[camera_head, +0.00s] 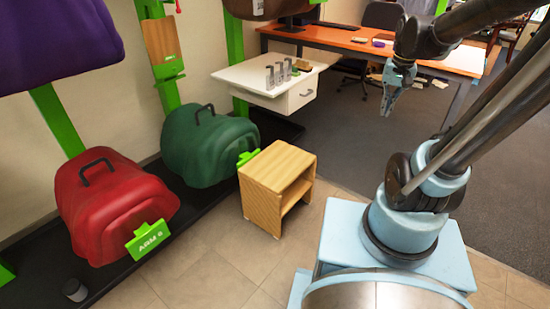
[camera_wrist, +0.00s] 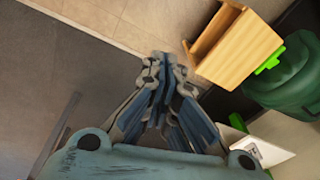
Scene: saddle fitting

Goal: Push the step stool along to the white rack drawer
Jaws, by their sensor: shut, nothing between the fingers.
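The step stool (camera_head: 262,208) is a light wooden box with an open side and an inner shelf. It stands upright on the tiled floor in front of the green saddle, and it also shows at the top right of the wrist view (camera_wrist: 238,50). The white rack drawer (camera_head: 300,94) is a white unit with a small knob, fixed behind and to the right of the stool, with a gap between them. Part of it shows at the lower right of the wrist view (camera_wrist: 275,140). My gripper (camera_head: 388,112) is shut and empty, raised over the floor right of the drawer, apart from both.
A red saddle (camera_head: 110,215) and a green saddle (camera_head: 205,145) hang on the rack at left above a black base strip (camera_head: 150,262). Several grey bottles stand on the drawer top. An orange desk (camera_head: 345,42) is behind. Grey carpet (camera_head: 345,140) between is clear.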

